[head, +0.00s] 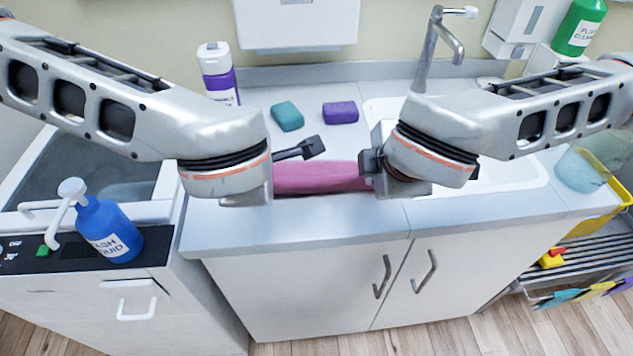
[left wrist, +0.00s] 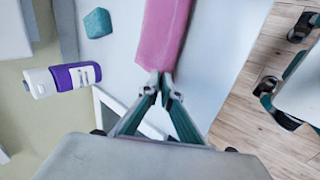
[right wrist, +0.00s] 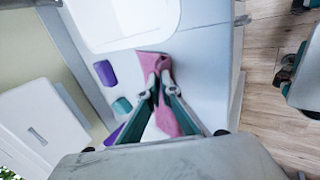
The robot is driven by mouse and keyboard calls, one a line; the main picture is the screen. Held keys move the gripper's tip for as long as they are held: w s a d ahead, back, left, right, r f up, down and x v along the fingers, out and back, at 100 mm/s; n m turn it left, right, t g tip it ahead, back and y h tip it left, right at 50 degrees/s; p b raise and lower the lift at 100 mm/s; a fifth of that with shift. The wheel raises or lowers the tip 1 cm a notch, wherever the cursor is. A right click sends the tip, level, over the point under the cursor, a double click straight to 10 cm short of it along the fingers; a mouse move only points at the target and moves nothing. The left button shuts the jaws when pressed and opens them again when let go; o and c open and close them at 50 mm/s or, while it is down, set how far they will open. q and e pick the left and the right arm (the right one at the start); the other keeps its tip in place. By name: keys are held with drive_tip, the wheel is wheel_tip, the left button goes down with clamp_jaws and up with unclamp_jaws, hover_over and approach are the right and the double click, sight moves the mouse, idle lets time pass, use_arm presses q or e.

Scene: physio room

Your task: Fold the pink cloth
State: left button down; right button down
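The pink cloth (head: 318,178) is stretched as a narrow band between my two grippers, over the counter's front part. My left gripper (left wrist: 160,84) has its fingers closed together on one end of the cloth (left wrist: 163,35), which runs straight away from the tips in the left wrist view. My right gripper (right wrist: 157,77) is closed on the other end of the cloth (right wrist: 168,118), which is bunched around the fingertips in the right wrist view. In the head view my wrists hide both cloth ends.
A teal block (head: 287,116) and a purple block (head: 340,112) lie behind the cloth. A white-and-purple bottle (head: 218,75) stands at the back left. The sink (head: 510,178) and tap (head: 432,50) are right. A blue pump bottle (head: 103,228) stands front left.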

use_arm(q)
drive_tip(key=shift+s+f+t, duration=0.3)
drive_tip(key=shift+s+f, duration=0.1)
drive_tip(key=shift+s, duration=0.15)
use_arm(e)
drive_tip(key=shift+s+f+t, duration=0.25)
drive_tip(key=shift+s+t, duration=0.15)
drive_tip(key=shift+s, duration=0.1)
use_arm(q)
drive_tip(key=shift+s+f, duration=0.15)
use_arm(e)
drive_tip(key=shift+s+f, duration=0.15)
drive_tip(key=shift+f, duration=0.05)
use_arm(q)
drive_tip(key=c, duration=2)
unclamp_jaws()
use_arm(e)
drive_tip(key=c, duration=2)
unclamp_jaws()
